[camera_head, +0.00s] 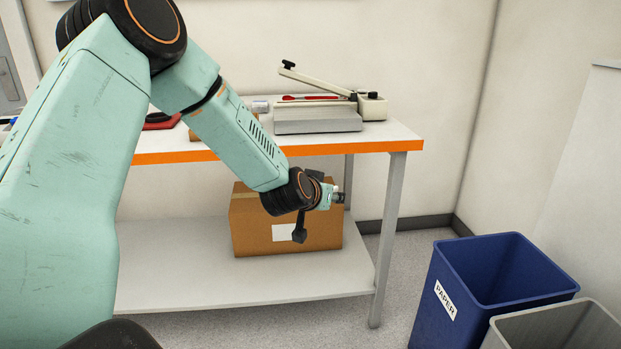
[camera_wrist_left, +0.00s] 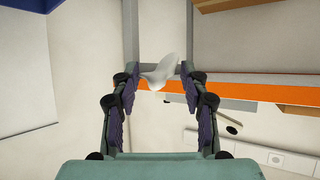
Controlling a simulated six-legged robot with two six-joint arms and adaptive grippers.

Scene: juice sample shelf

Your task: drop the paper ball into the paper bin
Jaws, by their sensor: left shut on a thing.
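The paper bin (camera_head: 428,285) is a blue, open-topped bin with a white PAPER label, standing on the floor at the lower right of the head view. My left gripper (camera_head: 338,197) is in front of the table, left of the bin and apart from it. In the left wrist view, the left gripper (camera_wrist_left: 160,88) is shut on the paper ball (camera_wrist_left: 163,73), a crumpled white piece between its fingertips. In the head view the ball is too small to make out surely. My right gripper is not in view.
A grey bin (camera_head: 515,335) stands against the blue bin's near side. The orange-edged table (camera_head: 400,146) carries a sealing device (camera_head: 318,121). A cardboard box (camera_head: 250,232) sits on its lower shelf (camera_head: 180,287). The air between the table leg and the blue bin looks clear.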

